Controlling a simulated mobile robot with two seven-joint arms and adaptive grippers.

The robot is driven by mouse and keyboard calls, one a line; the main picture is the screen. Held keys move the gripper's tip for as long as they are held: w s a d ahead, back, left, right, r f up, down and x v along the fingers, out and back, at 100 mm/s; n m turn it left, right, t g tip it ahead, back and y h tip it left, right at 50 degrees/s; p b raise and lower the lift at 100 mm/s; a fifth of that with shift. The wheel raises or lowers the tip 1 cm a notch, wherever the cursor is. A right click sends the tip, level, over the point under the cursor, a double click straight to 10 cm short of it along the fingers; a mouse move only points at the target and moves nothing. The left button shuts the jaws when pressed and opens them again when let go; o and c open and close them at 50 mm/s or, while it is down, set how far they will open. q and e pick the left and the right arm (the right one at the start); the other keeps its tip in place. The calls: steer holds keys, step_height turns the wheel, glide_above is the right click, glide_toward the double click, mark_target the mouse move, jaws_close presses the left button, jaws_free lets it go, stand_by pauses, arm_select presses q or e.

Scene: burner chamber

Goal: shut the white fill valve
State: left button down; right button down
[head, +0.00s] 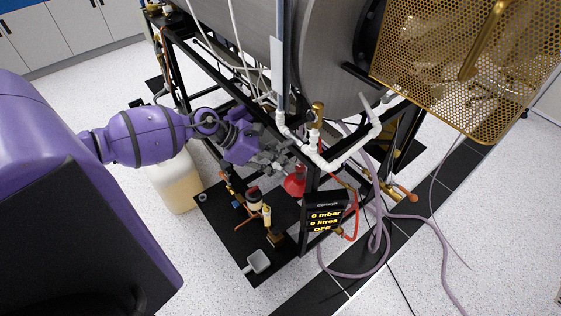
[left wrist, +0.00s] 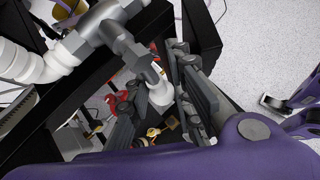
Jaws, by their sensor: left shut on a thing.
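My left gripper (head: 282,160) reaches in from the left to the white pipework (head: 324,162) at the front of the black frame. In the left wrist view its two dark fingers (left wrist: 158,92) are shut on a small white part between them, which looks like the handle of the white fill valve (left wrist: 159,86). This part sits just below a white and grey pipe tee (left wrist: 118,38). In the head view the fingers hide most of the valve, so its handle angle cannot be told.
A grey drum (head: 320,70) and a gold perforated guard (head: 455,65) stand above the frame. A red part (head: 295,183) and a display (head: 325,217) reading 0 mbar, 0 litres, OFF are close below the gripper. A hose (head: 377,215) and cables trail on the right. A plastic canister (head: 175,185) stands left.

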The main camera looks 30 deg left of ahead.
arm_select(q)
steer(key=shift+w+a+r, duration=0.1)
steer(key=shift+w+a, duration=0.1)
steer(key=shift+a, duration=0.05)
steer(key=c, duration=1.8)
jaws_free()
steer(key=shift+o, duration=0.2)
steer(key=shift+s, duration=0.15)
steer(key=v, duration=1.1)
steer(key=shift+s+a+r, duration=0.15)
steer(key=shift+a+r, duration=0.1)
steer(key=shift+a, duration=0.05)
